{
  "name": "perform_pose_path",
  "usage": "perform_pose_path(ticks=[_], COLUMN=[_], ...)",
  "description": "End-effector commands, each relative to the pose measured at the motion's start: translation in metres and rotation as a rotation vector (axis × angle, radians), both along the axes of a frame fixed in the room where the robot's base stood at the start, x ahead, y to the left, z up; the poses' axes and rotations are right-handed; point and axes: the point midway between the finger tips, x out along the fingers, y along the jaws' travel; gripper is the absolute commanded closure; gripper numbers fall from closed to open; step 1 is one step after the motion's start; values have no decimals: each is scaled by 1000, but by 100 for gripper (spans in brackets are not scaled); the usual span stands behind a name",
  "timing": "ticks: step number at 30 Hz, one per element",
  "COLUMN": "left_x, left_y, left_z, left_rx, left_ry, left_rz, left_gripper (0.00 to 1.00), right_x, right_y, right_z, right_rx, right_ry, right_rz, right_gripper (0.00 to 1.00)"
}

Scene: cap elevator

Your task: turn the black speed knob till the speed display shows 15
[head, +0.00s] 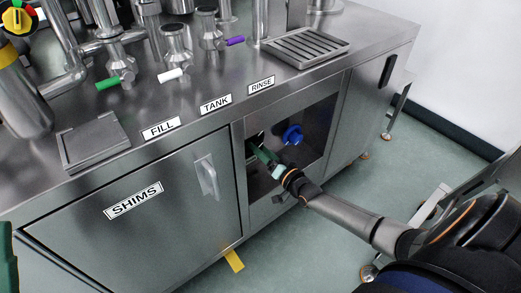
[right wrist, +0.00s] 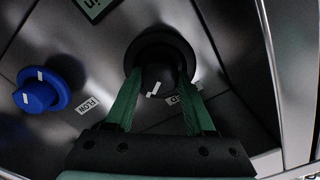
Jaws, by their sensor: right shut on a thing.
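The black speed knob (right wrist: 157,82), with a white mark on its face, sits on a dark round base in the right wrist view. My right gripper (right wrist: 161,74) is shut on it, one green finger on each side. In the head view my right gripper (head: 262,156) reaches into the cabinet's recess, and the knob is hidden there. A corner of a dark display (right wrist: 97,6) shows only the letters "in"; no number can be read. A green part of my left gripper (head: 8,262) shows at the left edge; its jaws cannot be made out.
A blue knob (head: 292,134) is beside my right gripper; it also shows in the right wrist view (right wrist: 38,92), near a FLOW label (right wrist: 88,105). The steel cabinet's frame (head: 238,170) edges the recess. A SHIMS door (head: 90,235) is to the left.

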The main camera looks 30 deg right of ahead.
Motion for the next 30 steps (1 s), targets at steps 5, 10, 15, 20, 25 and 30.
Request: perform_pose_path(ticks=[5, 10, 15, 20, 25, 30], left_x=[0, 0, 0, 0, 0, 0], left_y=[0, 0, -1, -1, -1, -1], left_z=[-1, -1, -2, -2, -2, -2], left_rx=[0, 2, 7, 9, 8, 8], left_ry=[2, 2, 4, 3, 4, 4], left_rz=[0, -2, -5, -6, -6, -6], left_gripper=[100, 100, 100, 100, 100, 100], right_x=[0, 0, 0, 0, 0, 0], right_y=[0, 0, 0, 0, 0, 0], right_z=[-1, -1, -1, -1, 0, 0], right_rx=[35, 45, 44, 43, 43, 43], right_ry=[4, 5, 5, 5, 4, 4], right_rz=[1, 1, 1, 1, 1, 1], right_gripper=[100, 100, 100, 41, 22, 15])
